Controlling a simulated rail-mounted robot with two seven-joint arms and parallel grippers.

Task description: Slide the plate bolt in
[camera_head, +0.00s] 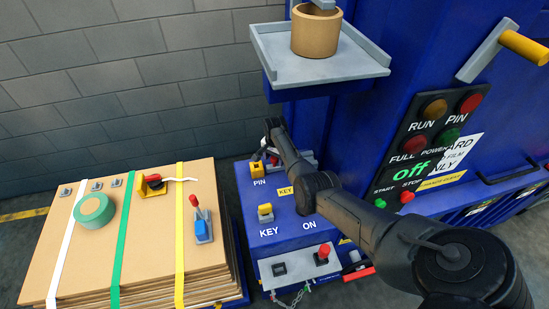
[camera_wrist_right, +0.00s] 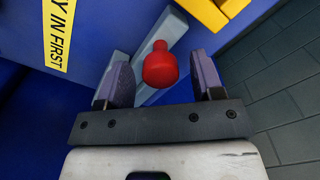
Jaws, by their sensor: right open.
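A red knob (camera_wrist_right: 160,65) stands on a grey strip (camera_wrist_right: 162,32) in the right wrist view; it looks like the plate bolt's handle. My right gripper (camera_wrist_right: 163,82) is open, with one finger on each side of the knob. I see gaps between the knob and both fingers. In the head view my right gripper (camera_head: 271,130) is at the far end of the blue console, behind the PIN label. My own arm hides much of that spot, so how far the bolt is in cannot be told. My left gripper is not in view.
A yellow part (camera_wrist_right: 208,12) sits close by at the top right of the wrist view. The blue console (camera_head: 285,232) carries a yellow KEY switch (camera_head: 265,212) and a red-knobbed lever (camera_head: 322,252). A cardboard stack (camera_head: 145,225) stands left. A tray (camera_head: 278,68) juts out above.

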